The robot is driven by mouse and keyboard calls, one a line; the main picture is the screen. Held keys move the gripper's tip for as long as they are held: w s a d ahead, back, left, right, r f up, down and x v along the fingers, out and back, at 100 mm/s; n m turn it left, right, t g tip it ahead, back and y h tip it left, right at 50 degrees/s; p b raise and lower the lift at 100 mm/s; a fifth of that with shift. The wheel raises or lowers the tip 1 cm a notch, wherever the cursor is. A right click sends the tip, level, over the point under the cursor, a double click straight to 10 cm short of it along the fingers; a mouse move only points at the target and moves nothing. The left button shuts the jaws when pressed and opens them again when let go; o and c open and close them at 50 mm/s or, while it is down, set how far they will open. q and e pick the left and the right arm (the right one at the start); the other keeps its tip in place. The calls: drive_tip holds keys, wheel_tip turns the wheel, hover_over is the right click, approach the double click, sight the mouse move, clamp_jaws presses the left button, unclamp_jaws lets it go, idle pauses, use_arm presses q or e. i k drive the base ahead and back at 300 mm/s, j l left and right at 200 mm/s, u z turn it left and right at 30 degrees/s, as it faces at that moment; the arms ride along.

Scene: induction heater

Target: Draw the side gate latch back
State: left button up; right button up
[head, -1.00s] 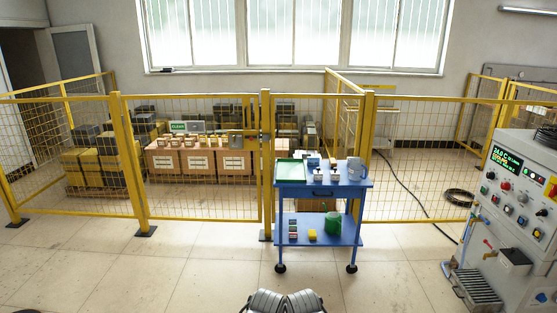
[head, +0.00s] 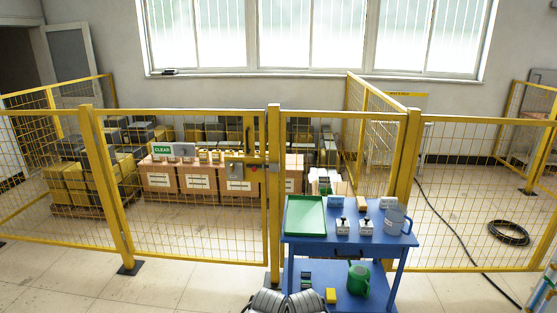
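The side gate (head: 190,258) is a yellow-framed mesh panel in the fence ahead of me, and it stands closed against the post (head: 274,200) on its right. Neither of my grippers is in view. Only a grey, ridged part of my own body shows at the bottom middle.
A blue trolley (head: 345,240) stands right of the latch, close to the fence, carrying a green tray (head: 305,216), a grey jug (head: 397,220) and a green watering can (head: 358,280). Boxes (head: 195,180) stand behind the gate. Floor before the gate is clear. A coiled black hose (head: 508,232) lies right.

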sight(253, 166)
drive_tip(key=i+l+u, duration=0.15)
drive_tip(key=i+u, duration=0.3)
drive_tip(key=i+l+u, duration=0.4)
drive_tip(key=i, duration=0.15)
drive_tip(key=i+l+u, duration=0.7)
drive_tip(key=i+l, duration=0.15)
drive_tip(key=l, duration=0.15)
